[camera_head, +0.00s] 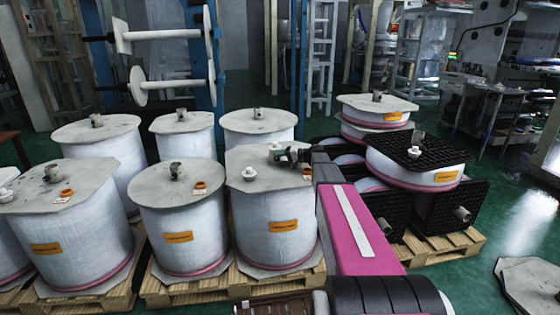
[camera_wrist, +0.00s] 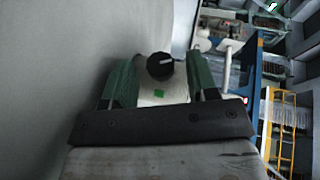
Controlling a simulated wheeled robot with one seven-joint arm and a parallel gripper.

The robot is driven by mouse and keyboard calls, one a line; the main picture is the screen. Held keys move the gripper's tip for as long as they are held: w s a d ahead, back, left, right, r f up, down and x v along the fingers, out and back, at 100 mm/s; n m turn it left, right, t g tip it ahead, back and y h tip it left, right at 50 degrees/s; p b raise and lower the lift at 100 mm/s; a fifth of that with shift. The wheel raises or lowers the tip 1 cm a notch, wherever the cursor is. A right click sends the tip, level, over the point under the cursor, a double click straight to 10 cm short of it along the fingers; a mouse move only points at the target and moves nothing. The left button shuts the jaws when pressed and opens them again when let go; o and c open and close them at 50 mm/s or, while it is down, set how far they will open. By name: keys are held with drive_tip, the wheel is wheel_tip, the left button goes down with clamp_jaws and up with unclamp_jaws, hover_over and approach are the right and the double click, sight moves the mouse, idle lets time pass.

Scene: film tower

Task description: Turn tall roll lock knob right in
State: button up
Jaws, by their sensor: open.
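A round black knob (camera_wrist: 160,66) with a white pointer mark sits on a pale mount (camera_wrist: 150,92) that bears a small green square. My gripper (camera_wrist: 160,72) is open, with one green finger on each side of the knob. I cannot tell whether either finger touches it. In the head view my gripper (camera_head: 290,156) is low over the grey top of a tall white wrapped roll (camera_head: 275,222) with an orange label. My gripper and arm hide part of that top, and the knob is too small to make out there.
Several similar rolls (camera_head: 178,232) stand on wooden pallets to the left. Black crates (camera_head: 440,210) and stacked rolls are to the right of my arm. A blue post rack (camera_head: 205,65) holds empty white spools behind.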

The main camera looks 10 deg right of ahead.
drive_tip(key=v, duration=1)
drive_tip(key=shift+s+d, duration=0.1)
